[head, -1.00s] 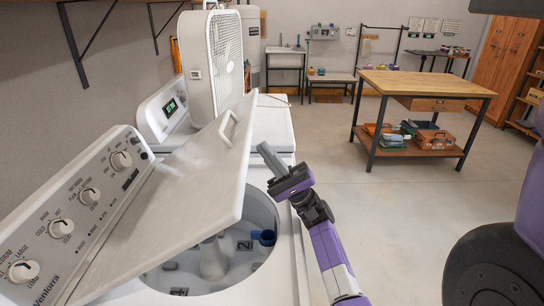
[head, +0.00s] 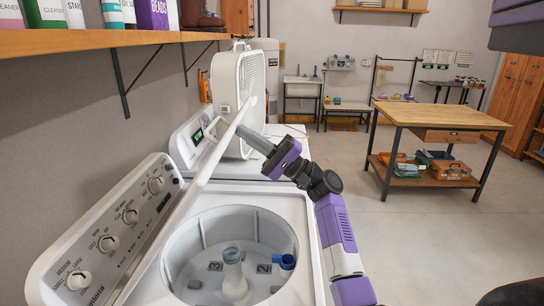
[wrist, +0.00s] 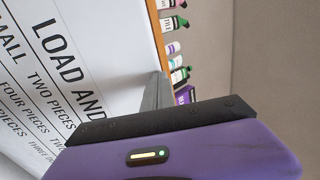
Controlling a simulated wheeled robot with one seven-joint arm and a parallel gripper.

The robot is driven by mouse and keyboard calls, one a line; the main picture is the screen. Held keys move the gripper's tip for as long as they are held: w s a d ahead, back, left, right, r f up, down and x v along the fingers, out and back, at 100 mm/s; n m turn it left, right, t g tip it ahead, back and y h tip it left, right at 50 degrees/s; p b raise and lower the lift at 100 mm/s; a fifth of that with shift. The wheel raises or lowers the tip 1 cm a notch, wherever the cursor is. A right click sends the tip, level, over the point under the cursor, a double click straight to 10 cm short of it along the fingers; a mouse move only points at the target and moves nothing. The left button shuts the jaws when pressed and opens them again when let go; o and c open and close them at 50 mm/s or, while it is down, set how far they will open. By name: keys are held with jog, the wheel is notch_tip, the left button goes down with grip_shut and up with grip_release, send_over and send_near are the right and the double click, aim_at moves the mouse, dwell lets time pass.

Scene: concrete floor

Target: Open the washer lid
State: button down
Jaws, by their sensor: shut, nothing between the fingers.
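The washer lid (head: 205,165) is raised well up from the top-load washer (head: 290,205) and shows almost edge-on, leaning toward the control panel (head: 105,235). The washer tub (head: 205,230) below is open to view, with its agitator (head: 233,270) in the middle. My gripper (head: 243,132) is shut and empty at the upper part of the lid, on its tub side. Whether the fingertips touch the lid is unclear. In the wrist view the shut fingers (wrist: 155,92) are beside a white printed surface (wrist: 60,60) with load text.
A white box fan (head: 250,80) stands behind the lid on a second machine. A shelf with bottles (head: 75,38) overhangs at upper left. A blue cup-like piece (head: 286,261) is in the tub. A wooden workbench (head: 440,115) stands to the right, with clear floor around it.

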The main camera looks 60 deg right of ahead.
jog(key=x, duration=1.3)
jog(key=shift+w+a+f, duration=0.2)
jog(key=shift+w+f, duration=0.1)
